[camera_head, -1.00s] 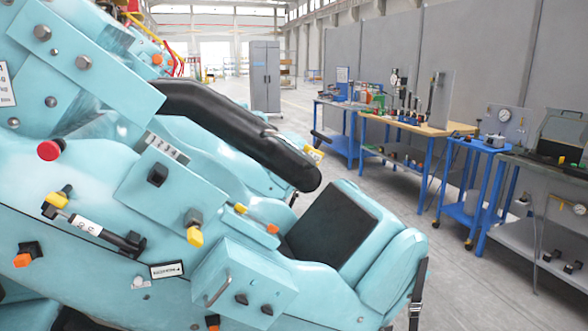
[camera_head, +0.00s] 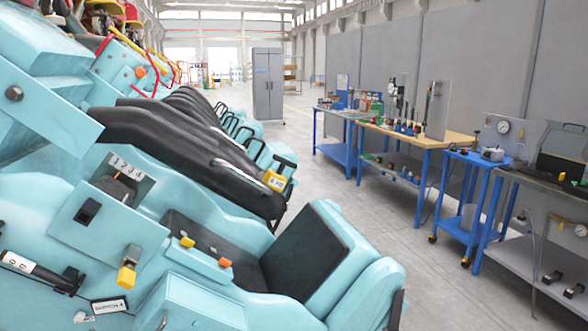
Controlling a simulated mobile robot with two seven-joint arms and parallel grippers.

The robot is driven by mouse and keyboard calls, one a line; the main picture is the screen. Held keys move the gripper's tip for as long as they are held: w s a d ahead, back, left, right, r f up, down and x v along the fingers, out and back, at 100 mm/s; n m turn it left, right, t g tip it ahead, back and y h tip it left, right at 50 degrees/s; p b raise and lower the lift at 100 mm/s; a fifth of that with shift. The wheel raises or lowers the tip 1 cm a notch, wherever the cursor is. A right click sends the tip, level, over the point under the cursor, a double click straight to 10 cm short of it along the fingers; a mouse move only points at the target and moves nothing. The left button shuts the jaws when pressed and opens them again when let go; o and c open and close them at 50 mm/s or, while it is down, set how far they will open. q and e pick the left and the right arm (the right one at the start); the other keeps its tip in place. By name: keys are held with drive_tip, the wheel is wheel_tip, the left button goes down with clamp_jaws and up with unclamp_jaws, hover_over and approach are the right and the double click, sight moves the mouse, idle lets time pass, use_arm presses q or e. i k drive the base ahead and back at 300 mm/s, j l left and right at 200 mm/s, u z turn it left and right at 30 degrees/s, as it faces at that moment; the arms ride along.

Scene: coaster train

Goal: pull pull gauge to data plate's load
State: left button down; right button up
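Neither of my grippers shows. A white and black cylindrical tool (camera_head: 38,270) with a printed label lies on the pale blue train car at the lower left; it may be the pull gauge, but I cannot tell. A small framed plate (camera_head: 109,306) with dark print is beside it on the car; its text is too small to read. A yellow tag (camera_head: 275,181) with dark marks hangs at the end of a black restraint bar (camera_head: 190,150). I cannot tell which of these is the data plate.
Workbenches (camera_head: 415,137) with tools line the right wall. A grey cabinet (camera_head: 267,83) stands behind. The floor aisle (camera_head: 385,235) is clear.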

sight(277, 181)
drive_tip(key=u, duration=1.65)
drive_tip(key=l, duration=1)
drive_tip(key=i+u, duration=0.05)
